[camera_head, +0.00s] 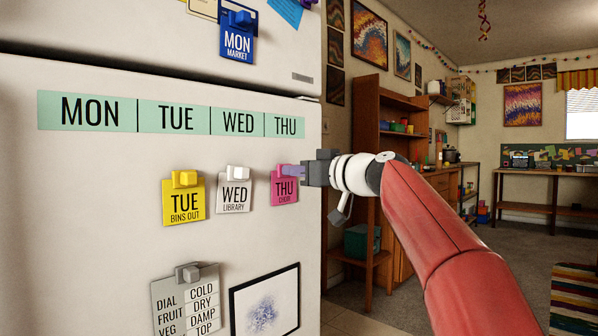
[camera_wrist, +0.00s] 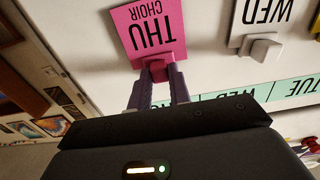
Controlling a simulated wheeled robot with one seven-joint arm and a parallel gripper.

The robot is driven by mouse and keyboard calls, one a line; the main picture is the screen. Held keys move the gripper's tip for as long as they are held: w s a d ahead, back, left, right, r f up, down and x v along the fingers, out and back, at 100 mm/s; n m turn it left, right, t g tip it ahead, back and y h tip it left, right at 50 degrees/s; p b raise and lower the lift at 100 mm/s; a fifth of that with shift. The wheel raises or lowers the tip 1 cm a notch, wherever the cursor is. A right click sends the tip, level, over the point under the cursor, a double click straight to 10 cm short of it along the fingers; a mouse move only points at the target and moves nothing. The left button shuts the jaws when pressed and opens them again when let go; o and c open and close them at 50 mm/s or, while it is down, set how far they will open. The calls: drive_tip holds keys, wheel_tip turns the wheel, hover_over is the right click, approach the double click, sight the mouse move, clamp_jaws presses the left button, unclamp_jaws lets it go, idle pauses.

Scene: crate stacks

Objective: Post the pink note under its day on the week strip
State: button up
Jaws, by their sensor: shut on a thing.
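The pink note (camera_head: 284,192) reads THU CHOIR and lies upright against the fridge door, below the THU part of the green week strip (camera_head: 174,116), with a gap between them. My gripper (camera_head: 291,171) is shut on the pink magnet at the note's top edge. In the wrist view the pink note (camera_wrist: 150,32) appears upside down, and both fingers of my gripper (camera_wrist: 158,72) close on its pink magnet. The strip reads MON, TUE, WED, THU; it also shows in the wrist view (camera_wrist: 268,93), partly hidden by my gripper.
A yellow TUE note (camera_head: 183,207) and a white WED note (camera_head: 233,199) hang to the left in the same row. A blue MON note (camera_head: 238,40) is on the upper door. A grey list (camera_head: 172,310) and framed drawing (camera_head: 265,308) are below. The fridge edge is just right.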

drive_tip(key=o, duration=0.9)
drive_tip(key=shift+a, duration=0.1)
drive_tip(key=shift+b+v, duration=2.1)
drive_tip(key=shift+v, duration=1.45)
